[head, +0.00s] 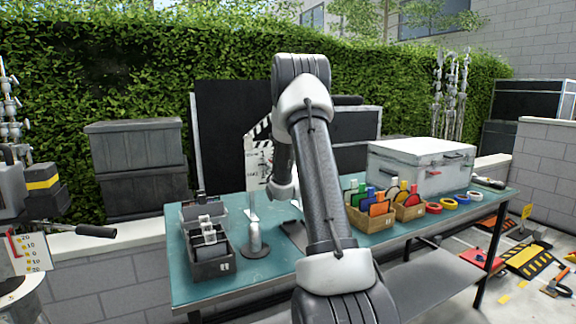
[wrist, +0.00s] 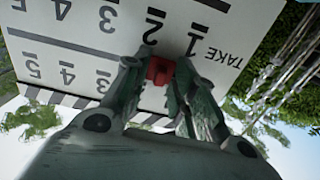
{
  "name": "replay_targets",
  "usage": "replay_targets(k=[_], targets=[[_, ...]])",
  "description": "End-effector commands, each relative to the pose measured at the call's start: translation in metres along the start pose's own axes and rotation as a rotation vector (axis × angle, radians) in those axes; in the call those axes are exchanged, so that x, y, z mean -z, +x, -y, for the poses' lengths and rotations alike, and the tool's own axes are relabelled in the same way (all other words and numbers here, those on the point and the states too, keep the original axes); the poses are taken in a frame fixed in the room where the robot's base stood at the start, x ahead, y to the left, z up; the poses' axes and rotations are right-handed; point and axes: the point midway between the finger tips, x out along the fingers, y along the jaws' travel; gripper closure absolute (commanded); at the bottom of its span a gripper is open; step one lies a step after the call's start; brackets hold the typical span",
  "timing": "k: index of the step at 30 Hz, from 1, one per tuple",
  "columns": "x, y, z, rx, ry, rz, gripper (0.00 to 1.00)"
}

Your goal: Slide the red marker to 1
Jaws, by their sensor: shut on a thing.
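The white board (wrist: 85,45) fills the upper wrist view, with a dark slot running between two rows of printed numbers. One row reads TAKE, then 1 (wrist: 192,45), 2 (wrist: 150,31), 3 and on leftward. The red marker (wrist: 159,70) sits at the slot, between the 1 and 2 columns as seen here. My gripper (wrist: 160,75) is shut on it, a finger on either side. In the head view the clapperboard (head: 256,160) stands upright on the table, partly behind my arm; the marker and fingertips are hidden there.
The teal table (head: 200,284) holds a dark box (head: 213,262) at left, wooden trays (head: 372,222) of coloured tools, tape rolls (head: 433,208) and a white case (head: 420,165) at right. A hedge (head: 110,65) stands behind.

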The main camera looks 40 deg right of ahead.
Motion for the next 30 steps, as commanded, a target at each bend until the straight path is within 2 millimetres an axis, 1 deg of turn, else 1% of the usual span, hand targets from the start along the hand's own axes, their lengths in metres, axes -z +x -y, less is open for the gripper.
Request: replay_targets(k=[1, 3, 6, 15, 16, 17, 27, 30], targets=[[0.002, 0.001, 0.012, 0.004, 0.0, -0.003, 1.0], [0.001, 0.0, 0.021, 0.003, -0.001, -0.002, 1.0], [0.001, 0.0, 0.028, 0.001, -0.001, -0.001, 1.0], [0.0, 0.0, 0.031, 0.004, -0.001, -0.001, 1.0], [0.0, 0.0, 0.031, 0.004, -0.001, 0.0, 0.7], [0.0, 0.0, 0.031, 0.004, -0.002, 0.0, 0.68], [0.0, -0.001, 0.03, 0.003, -0.002, 0.0, 0.68], [0.0, -0.006, 0.029, 0.002, -0.001, 0.0, 0.68]])
